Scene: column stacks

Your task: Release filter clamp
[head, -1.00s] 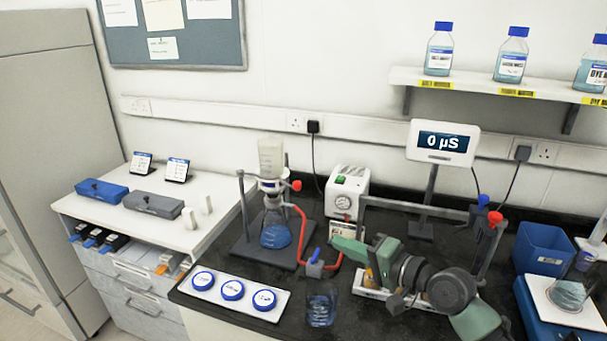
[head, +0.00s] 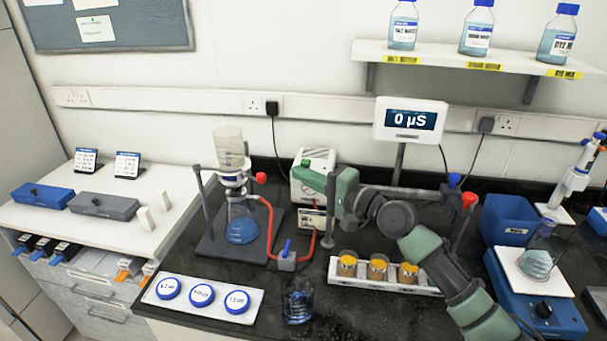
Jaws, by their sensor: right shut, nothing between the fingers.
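The filter assembly (head: 231,181) stands on a dark stand base at centre left. A clear funnel (head: 229,147) sits on top, and a flask with blue liquid (head: 241,228) is below. The clamp is small in view at the joint between them; a red knob (head: 261,178) shows just right of it. I cannot tell the clamp's exact state. My right gripper (head: 329,208) is shut and empty, to the right of the assembly and apart from it, in front of the pump. My left gripper is out of view.
A red tube runs from the flask to a blue-handled valve (head: 287,256). A pump (head: 312,165) stands behind. A rack of orange-filled jars (head: 385,285) is under my right arm. A beaker (head: 297,301) and white tray with blue-lidded dishes (head: 238,318) are in front.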

